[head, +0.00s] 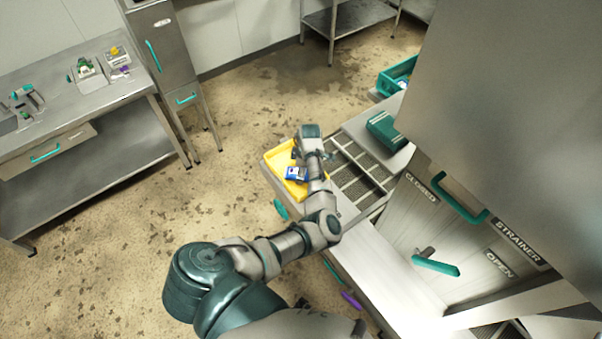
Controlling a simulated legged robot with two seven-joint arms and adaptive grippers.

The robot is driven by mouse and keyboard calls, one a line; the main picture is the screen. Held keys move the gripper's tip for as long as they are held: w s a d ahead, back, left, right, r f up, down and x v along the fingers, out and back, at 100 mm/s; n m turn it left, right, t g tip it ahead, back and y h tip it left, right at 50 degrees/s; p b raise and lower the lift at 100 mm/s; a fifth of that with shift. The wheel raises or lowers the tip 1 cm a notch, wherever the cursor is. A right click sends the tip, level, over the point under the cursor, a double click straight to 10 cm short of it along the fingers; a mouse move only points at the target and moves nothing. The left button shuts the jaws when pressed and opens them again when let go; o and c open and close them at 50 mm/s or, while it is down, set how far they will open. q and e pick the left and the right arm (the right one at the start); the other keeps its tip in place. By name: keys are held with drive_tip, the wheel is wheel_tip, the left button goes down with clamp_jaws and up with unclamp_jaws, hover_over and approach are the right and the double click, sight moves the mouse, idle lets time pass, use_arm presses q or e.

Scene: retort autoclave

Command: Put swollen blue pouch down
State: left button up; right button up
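A blue pouch (297,173) with a white label shows over the yellow tray (273,160), beside my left wrist. It is too small to tell whether it is swollen, or whether it rests on the tray or is held just above it. My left arm reaches in from the lower left. My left gripper (311,147) is over the right side of the yellow tray, near the pouch. Its fingertips are small and partly hidden, so I cannot tell whether they are open or shut. My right gripper is not in view.
A sectioned metal grid (357,172) lies right of the yellow tray. Beyond are a teal box (384,131) and a teal crate (386,84). A panel marked CLOSED, STRAINER and OPEN, with teal handles (435,267), stands at right. A steel bench (70,137) stands at left.

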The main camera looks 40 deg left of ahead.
use_arm(q)
wheel_tip(320, 180, up, 10)
drive_tip(key=d, duration=0.1)
drive_tip(key=shift+w, duration=0.3)
idle(0.3)
